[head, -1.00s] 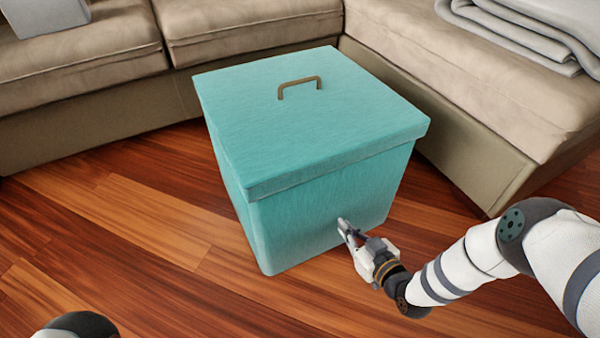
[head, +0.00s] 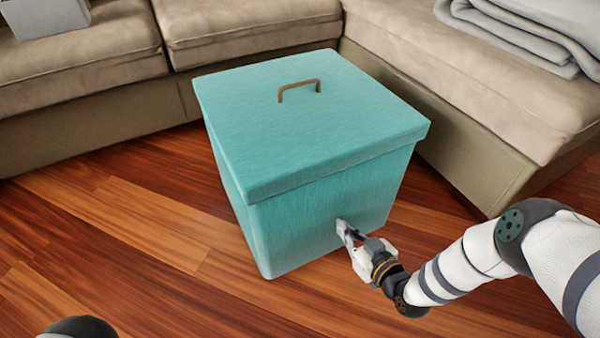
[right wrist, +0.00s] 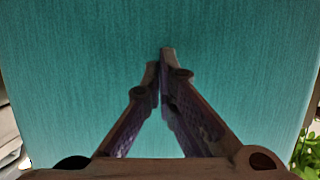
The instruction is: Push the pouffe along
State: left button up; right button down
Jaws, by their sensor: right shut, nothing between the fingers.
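The pouffe (head: 310,115) is a teal fabric box with a lid and a small brown handle on top. It stands upright on the wooden floor in the head view, close to the corner of the sofa. My right gripper (head: 342,228) is shut and empty, with its fingertips at the lower part of the pouffe's front right face. In the right wrist view the teal face (right wrist: 80,60) fills most of the picture behind the closed fingers (right wrist: 160,58). I cannot tell for sure whether the tips touch it. My left gripper is not in view.
A beige corner sofa (head: 90,115) runs behind the pouffe and along its right side. A folded grey blanket (head: 520,35) lies on the right seat, and a grey box (head: 45,18) sits at the back left. The wooden floor (head: 130,235) is clear to the left and front.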

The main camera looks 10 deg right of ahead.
jog(key=shift+w, duration=0.1)
dwell(0.4)
jog(key=p+v, duration=0.4)
jog(key=v, duration=0.1)
jog(key=shift+s+d+r+p, duration=0.1)
jog(key=shift+s+r+p, duration=0.15)
jog(key=shift+s+p, duration=0.1)
